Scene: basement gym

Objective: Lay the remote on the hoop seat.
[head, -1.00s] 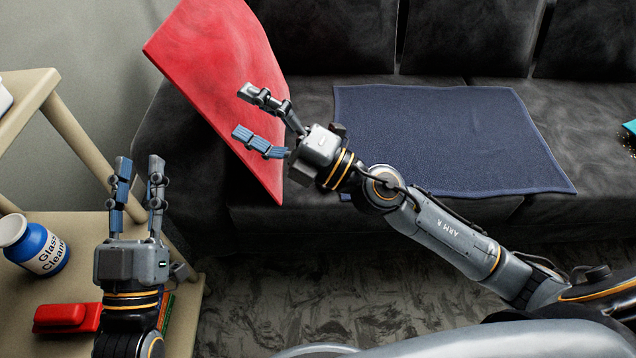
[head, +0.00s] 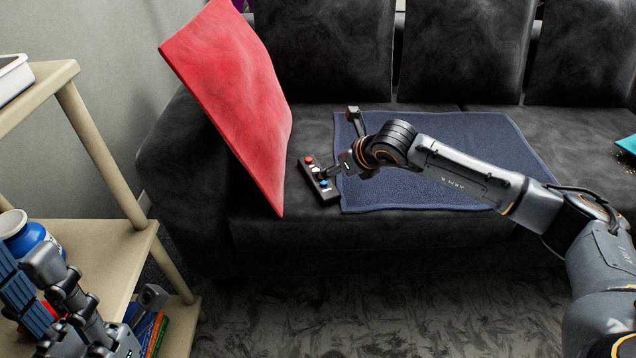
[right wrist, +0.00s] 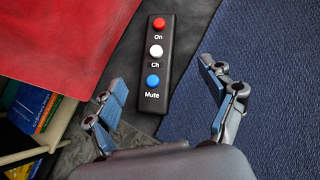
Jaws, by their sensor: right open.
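The remote (head: 319,181) is a dark bar with red, white and blue buttons, lying on the dark sofa seat between a red panel-like cushion and a blue cloth. In the right wrist view the remote (right wrist: 154,70) shows its labels On, Ch and Mute. My right gripper (head: 334,143) is open above the remote; its fingers (right wrist: 161,74) spread to either side of the remote's lower part in the wrist view, holding nothing. My left gripper (head: 25,262) is open and empty at the lower left, in front of the shelf. I cannot identify a hoop seat.
The red cushion (head: 235,95) leans close on the left of the remote. The blue cloth (head: 450,150) lies flat on its right. A wooden shelf (head: 120,255) with a blue jar (head: 25,235) and books (head: 150,335) stands at left. Sofa backrests (head: 460,50) rise behind.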

